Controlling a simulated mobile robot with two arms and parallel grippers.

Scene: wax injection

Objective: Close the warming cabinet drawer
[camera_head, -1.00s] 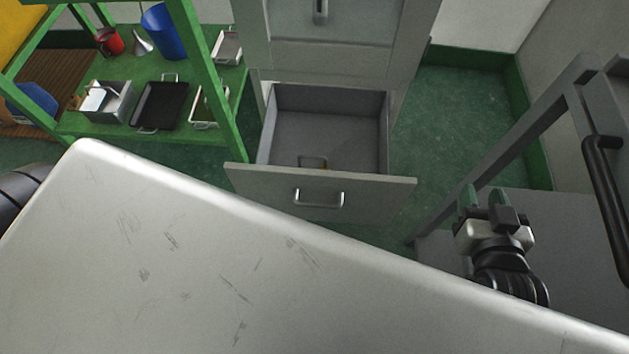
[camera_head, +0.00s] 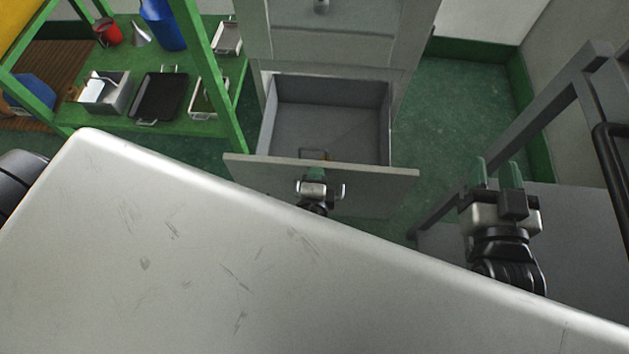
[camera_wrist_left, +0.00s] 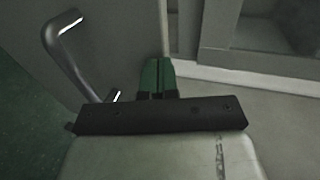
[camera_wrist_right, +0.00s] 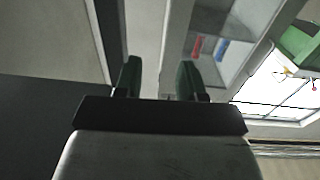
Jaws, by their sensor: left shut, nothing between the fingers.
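The warming cabinet (camera_head: 330,52) stands at the back centre, and its lower drawer (camera_head: 285,130) is pulled out, showing a grey interior. The drawer's front panel (camera_head: 255,170) faces me and carries a metal handle, seen in the left wrist view (camera_wrist_left: 68,58). My left gripper (camera_head: 316,172) is shut and empty, with its fingertips at the drawer front beside the handle. I cannot tell whether they touch the panel. My right gripper (camera_head: 499,172) is open and empty, to the right of the drawer and apart from it.
A large pale scratched surface (camera_head: 170,240) fills the foreground and hides part of my left arm. A green shelf rack (camera_head: 120,125) with trays and containers stands left of the cabinet. A grey frame (camera_head: 560,90) stands at right. Green floor (camera_head: 455,110) is clear right of the drawer.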

